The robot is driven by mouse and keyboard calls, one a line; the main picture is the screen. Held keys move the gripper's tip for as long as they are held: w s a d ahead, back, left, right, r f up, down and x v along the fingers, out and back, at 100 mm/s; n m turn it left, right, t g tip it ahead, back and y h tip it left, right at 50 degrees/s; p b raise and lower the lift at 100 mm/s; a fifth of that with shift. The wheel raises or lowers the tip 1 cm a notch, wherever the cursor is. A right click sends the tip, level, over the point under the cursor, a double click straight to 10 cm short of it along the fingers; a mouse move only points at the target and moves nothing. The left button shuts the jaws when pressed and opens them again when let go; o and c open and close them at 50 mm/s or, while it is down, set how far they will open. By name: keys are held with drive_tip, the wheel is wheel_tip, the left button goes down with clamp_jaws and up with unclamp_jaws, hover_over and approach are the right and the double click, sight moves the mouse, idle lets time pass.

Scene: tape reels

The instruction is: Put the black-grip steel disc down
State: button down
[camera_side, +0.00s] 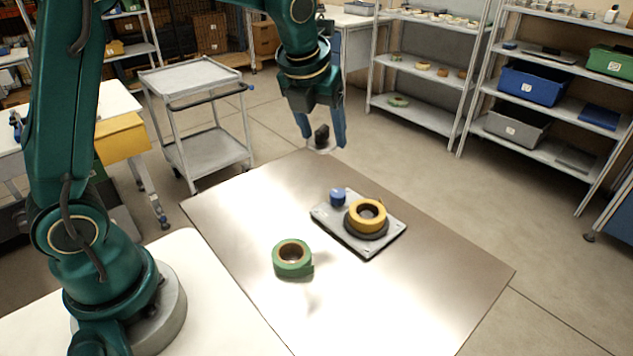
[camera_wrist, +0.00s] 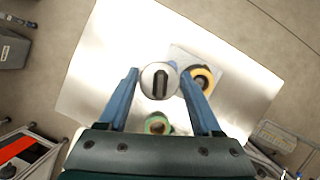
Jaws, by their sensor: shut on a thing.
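The steel disc (camera_wrist: 148,82) with its black grip shows between my fingers in the wrist view. In the side view its black grip (camera_side: 321,133) stands between the blue fingertips of my gripper (camera_side: 322,140), held in the air above the table's back part. My gripper is shut on the black grip. A yellow tape reel (camera_side: 367,212) sits on a dark round base on a grey plate (camera_side: 385,246). A blue knob (camera_side: 337,197) stands at the plate's back left corner. A green tape reel (camera_side: 292,262) lies on the table to the left of the plate.
The metal table (camera_side: 440,285) is bare to the right and front of the plate, and also at the back left. A wheeled cart (camera_side: 195,80) stands beyond the table at the left. Shelves (camera_side: 425,112) with bins stand at the back right.

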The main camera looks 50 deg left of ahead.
drive_tip(key=w+d+f, duration=0.1)
drive_tip(key=d+f, duration=0.1)
drive_tip(key=d, duration=0.1)
drive_tip(key=w+d+f, duration=0.1)
drive_tip(key=d+f, duration=0.1)
drive_tip(key=d, duration=0.1)
drive_tip(key=w+d+f, duration=0.1)
drive_tip(key=d+f, duration=0.1)
drive_tip(key=d, duration=0.1)
drive_tip(key=shift+d, duration=0.1)
drive_tip(key=shift+f, duration=1.9)
drive_tip(key=shift+f, duration=0.1)
drive_tip(key=shift+c, duration=0.3)
unclamp_jaws()
